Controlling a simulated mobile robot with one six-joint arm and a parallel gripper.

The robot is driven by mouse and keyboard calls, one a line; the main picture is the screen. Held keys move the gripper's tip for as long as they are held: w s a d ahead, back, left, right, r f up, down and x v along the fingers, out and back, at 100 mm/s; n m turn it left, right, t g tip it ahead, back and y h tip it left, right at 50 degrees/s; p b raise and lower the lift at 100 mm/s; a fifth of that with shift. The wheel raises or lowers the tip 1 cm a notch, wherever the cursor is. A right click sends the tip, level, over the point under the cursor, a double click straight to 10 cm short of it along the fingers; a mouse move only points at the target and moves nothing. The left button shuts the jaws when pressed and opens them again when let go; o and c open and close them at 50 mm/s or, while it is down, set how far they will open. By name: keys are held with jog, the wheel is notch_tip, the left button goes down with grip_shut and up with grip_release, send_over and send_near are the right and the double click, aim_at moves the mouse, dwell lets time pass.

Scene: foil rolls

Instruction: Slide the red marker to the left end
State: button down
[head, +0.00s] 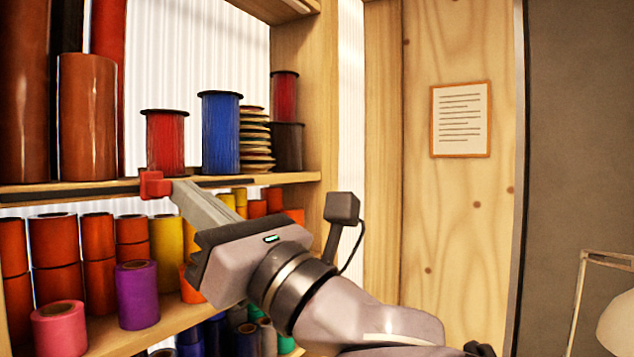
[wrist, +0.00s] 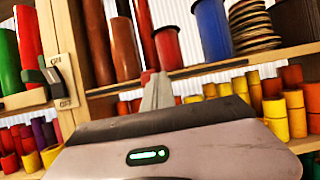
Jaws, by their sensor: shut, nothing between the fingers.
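The red marker (head: 155,185) is a small red block on a dark rail (head: 100,189) along the front edge of the upper shelf. It sits in the middle part of the visible rail, with rail on both sides. My gripper (head: 180,190) is shut and empty, its fingertips right at the marker's right side. I cannot tell whether they touch it. In the wrist view the fingertips (wrist: 158,80) hide most of the marker, and only a bit of red (wrist: 147,76) shows at their left.
A red spool (head: 166,142), a blue spool (head: 220,133) and brown rolls (head: 88,115) stand on the shelf above the rail. Several coloured rolls, including a purple one (head: 138,295), fill the shelf below. A switch (wrist: 56,76) is on a post at the left.

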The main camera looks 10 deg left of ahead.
aim_at(144, 182)
jog(key=shift+s+a+b, duration=0.2)
jog(key=shift+s+a, duration=0.1)
jog(key=shift+s, duration=0.45)
jog(key=shift+s+a+b, duration=0.2)
jog(key=shift+s+a, duration=0.1)
jog(key=shift+s, duration=0.55)
jog(key=s+a+b, duration=0.2)
jog(key=s+b, duration=0.1)
jog(key=s, duration=0.2)
jog(key=shift+s+a, duration=0.2)
jog(key=shift+s, duration=0.1)
dwell(0.8)
jog(key=shift+s, duration=0.1)
jog(key=shift+s+a+b, duration=0.3)
jog(key=shift+s+b, duration=0.4)
jog(key=shift+b, duration=0.05)
jog(key=shift+w, duration=0.1)
